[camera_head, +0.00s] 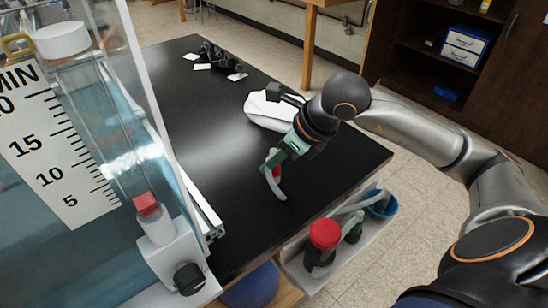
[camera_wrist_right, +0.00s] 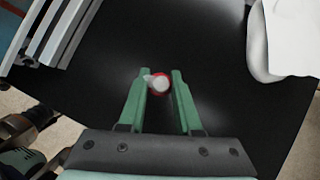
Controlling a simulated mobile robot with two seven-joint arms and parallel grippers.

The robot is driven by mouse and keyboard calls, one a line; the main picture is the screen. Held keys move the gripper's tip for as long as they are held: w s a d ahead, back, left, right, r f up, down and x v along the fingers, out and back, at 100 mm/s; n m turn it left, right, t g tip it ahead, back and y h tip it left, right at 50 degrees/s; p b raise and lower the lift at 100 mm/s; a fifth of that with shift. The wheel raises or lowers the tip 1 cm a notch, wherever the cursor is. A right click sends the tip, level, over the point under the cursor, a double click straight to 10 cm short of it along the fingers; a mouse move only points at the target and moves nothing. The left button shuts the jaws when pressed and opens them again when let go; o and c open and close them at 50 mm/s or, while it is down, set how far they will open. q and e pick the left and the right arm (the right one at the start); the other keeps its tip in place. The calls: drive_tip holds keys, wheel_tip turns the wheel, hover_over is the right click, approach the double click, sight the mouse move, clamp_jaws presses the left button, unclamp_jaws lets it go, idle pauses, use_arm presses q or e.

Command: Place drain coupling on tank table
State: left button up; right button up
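The drain coupling (camera_head: 274,164) looks like a small red piece with a pale curved tube below it. In the right wrist view its red ring and whitish end (camera_wrist_right: 159,83) sit between the green fingertips. My right gripper (camera_head: 279,158) appears shut on it, a finger on each side, above or at the black tank table (camera_head: 215,125). I cannot tell whether the tube's lower end touches the tabletop.
A white cloth (camera_head: 268,112) and dark clutter (camera_head: 215,57) lie toward the back. The middle tabletop is clear.

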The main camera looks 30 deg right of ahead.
drive_tip(key=o, duration=0.5)
drive_tip(key=shift+c, duration=0.2)
drive_tip(key=shift+s+d+r, duration=0.15)
drive_tip(key=shift+r, duration=0.35)
drive_tip(key=v, duration=1.1)
drive_tip(key=shift+s, duration=0.15)
